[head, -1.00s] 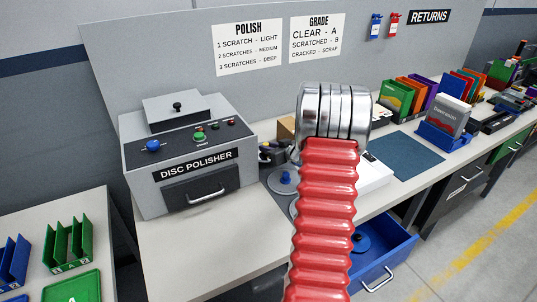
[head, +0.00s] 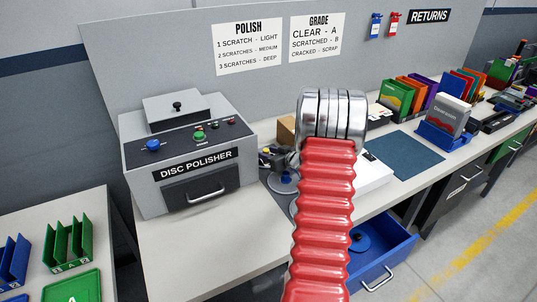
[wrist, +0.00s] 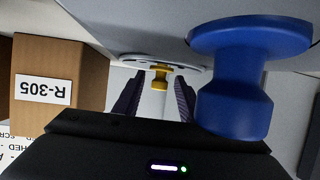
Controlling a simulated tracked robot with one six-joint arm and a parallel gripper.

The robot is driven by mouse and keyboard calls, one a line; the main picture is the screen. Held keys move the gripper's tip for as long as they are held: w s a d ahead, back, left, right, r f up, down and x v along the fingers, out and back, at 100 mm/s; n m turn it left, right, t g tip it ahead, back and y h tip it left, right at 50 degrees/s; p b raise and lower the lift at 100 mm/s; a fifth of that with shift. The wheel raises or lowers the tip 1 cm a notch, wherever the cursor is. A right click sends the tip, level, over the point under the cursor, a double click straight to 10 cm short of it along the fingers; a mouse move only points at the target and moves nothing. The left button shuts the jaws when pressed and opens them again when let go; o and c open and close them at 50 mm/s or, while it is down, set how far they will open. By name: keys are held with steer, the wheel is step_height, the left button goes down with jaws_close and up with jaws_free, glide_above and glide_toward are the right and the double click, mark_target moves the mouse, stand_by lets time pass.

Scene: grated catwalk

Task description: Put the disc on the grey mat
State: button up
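My gripper (wrist: 155,98) shows in the wrist view with its two dark fingers apart and nothing between the tips that I can see held. Just beyond the tips is a pale round plate, likely the disc (wrist: 190,66), with a yellow knob (wrist: 160,77) at its middle. A larger blue knob (wrist: 235,75) stands close on the right. In the head view my gripper (head: 277,160) is low beside the round pieces (head: 283,185), partly hidden by my red arm. A flat slate-grey mat (head: 405,157) lies bare on the bench to the right.
The disc polisher (head: 190,160) stands on the left with its drawer shut. A brown box (head: 286,130) is behind my gripper; its label R-305 shows upside down in the wrist view (wrist: 55,85). A white box (head: 375,174) is right of my arm. A blue drawer (head: 385,260) hangs open below.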

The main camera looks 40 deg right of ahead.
steer(key=shift+s+r, duration=0.3)
steer(key=shift+s, duration=0.1)
steer(key=v, duration=1.1)
steer(key=shift+s+a, duration=0.1)
stand_by(0.5)
